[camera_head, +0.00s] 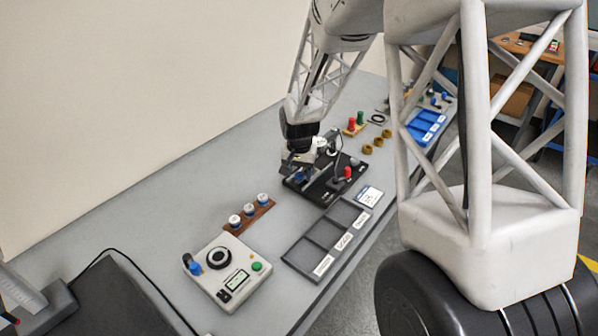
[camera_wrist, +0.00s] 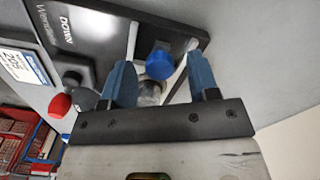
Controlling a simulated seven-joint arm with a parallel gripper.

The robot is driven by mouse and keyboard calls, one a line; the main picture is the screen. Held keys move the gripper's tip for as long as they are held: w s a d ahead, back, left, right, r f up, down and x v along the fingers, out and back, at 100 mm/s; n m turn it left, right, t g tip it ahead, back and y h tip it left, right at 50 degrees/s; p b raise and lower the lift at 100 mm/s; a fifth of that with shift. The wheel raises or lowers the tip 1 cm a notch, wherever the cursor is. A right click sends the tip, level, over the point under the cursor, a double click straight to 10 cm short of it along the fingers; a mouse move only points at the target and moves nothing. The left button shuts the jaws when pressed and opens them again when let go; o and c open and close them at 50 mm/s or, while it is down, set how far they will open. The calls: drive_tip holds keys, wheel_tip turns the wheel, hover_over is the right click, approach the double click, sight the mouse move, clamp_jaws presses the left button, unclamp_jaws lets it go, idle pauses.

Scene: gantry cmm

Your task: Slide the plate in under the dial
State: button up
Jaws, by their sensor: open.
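My gripper (camera_head: 297,168) is over the left end of a black fixture base (camera_head: 322,192) on the grey bench. In the wrist view my gripper (camera_wrist: 157,68) is open, with a blue fingertip on either side of a blue knob (camera_wrist: 160,58) and a grey metal piece (camera_wrist: 150,93). I cannot tell whether the fingers touch them. A red knob (camera_head: 348,173) stands on the fixture; it also shows in the wrist view (camera_wrist: 60,105). The base carries white lettering reading "DOWN". My arm and gripper cover part of the fixture, and I cannot make out the plate or the dial clearly.
A white card (camera_head: 369,196) lies beside the fixture. A grey compartment tray (camera_head: 300,258) and a wooden strip with white-capped pieces (camera_head: 238,226) are nearer. A white instrument box (camera_head: 242,287) stands front left. Brass rings (camera_head: 367,149) and a blue tray (camera_head: 416,128) lie beyond.

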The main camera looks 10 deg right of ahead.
sight(299, 174)
drive_tip(key=shift+r, duration=3.9)
